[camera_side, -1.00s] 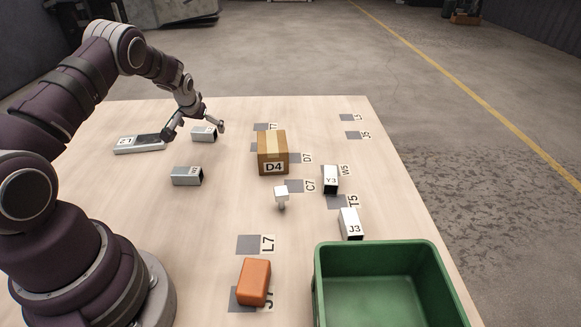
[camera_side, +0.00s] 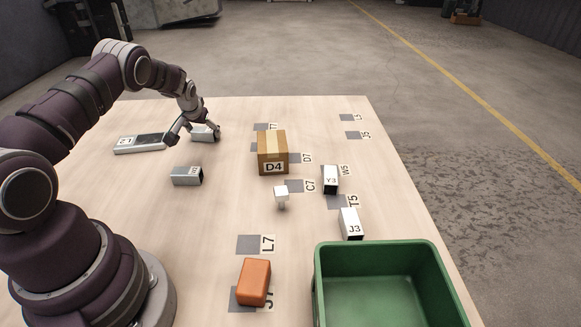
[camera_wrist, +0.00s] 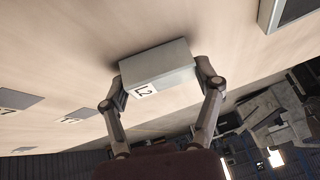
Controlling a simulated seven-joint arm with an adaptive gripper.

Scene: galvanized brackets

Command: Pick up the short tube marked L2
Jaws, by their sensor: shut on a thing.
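The short tube marked L2 (camera_wrist: 158,70) is a grey metal box-shaped piece with a white label, in the wrist view between my fingers. In the side view the tube (camera_side: 204,132) is at the far left part of the table, partly hidden by my fingers. My gripper (camera_wrist: 162,87) is shut on it, one finger against each end. In the side view my gripper (camera_side: 196,137) is low at the table. I cannot tell whether the tube touches the table.
A flat piece (camera_side: 140,143) lies left of my gripper and another short tube (camera_side: 187,176) in front. The D4 box (camera_side: 272,152) stands to the right. Tubes Y3 (camera_side: 330,179) and J3 (camera_side: 350,223), an orange block (camera_side: 254,281) and a green bin (camera_side: 384,246) are farther right and nearer.

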